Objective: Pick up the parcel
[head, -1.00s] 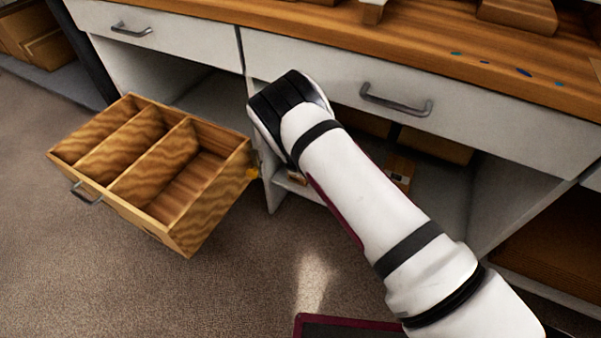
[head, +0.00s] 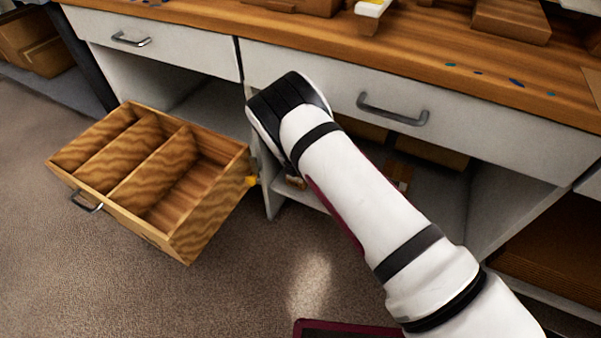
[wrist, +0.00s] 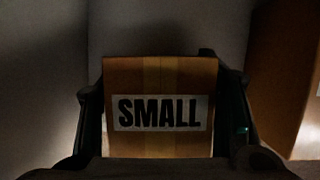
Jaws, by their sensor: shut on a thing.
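The parcel (wrist: 158,80) is a small brown cardboard box with a tape strip and a white label reading "SMALL". In the wrist view it sits between the two dark fingers of my gripper (wrist: 163,105), which are shut on it. In the head view my arm reaches down in front of the workbench and hides the gripper. A brown piece shows beside the arm at the lower shelf (head: 297,182), but I cannot tell whether it is this parcel.
A wooden drawer (head: 150,180) with dividers stands pulled out on the left. Other cardboard boxes (head: 432,152) are inside the open cabinet. In the wrist view a larger box (wrist: 285,75) stands close on the right.

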